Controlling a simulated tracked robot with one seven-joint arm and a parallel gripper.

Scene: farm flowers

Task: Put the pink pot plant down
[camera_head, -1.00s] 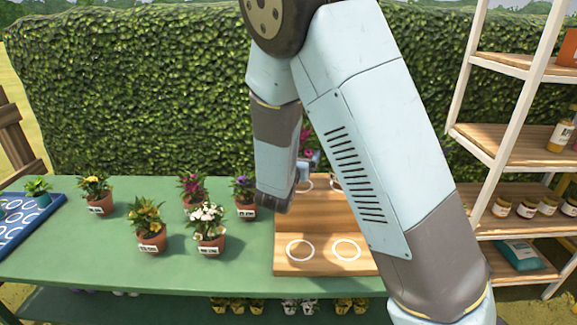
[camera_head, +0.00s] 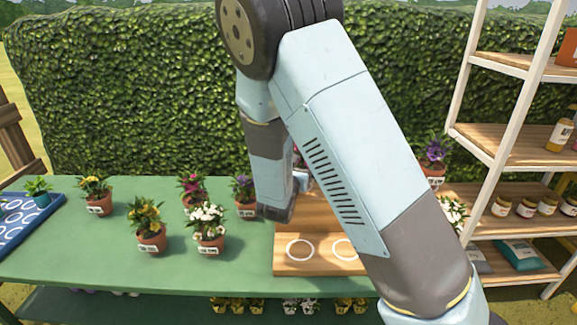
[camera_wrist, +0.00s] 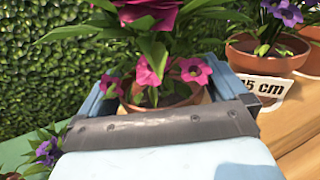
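In the wrist view the pink pot plant (camera_wrist: 165,93), with magenta flowers, green leaves and a terracotta pot, stands upright between the blue fingers of my gripper (camera_wrist: 168,84). The fingers sit on both sides of the pot, shut on it. In the head view the gripper and plant are mostly hidden behind my arm, above or at the wooden board (camera_head: 325,265) with white circles. Whether the pot's base touches the board is hidden. A purple-flowered pot (camera_wrist: 268,52) with a label stands to the right of it in the wrist view.
Several potted plants stand on the green table (camera_head: 110,255), including a white one (camera_head: 208,228) and a purple one (camera_head: 244,195) near my gripper. The board's front circles (camera_head: 300,250) look empty. A shelf (camera_head: 510,150) stands at right, a hedge (camera_head: 130,90) behind.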

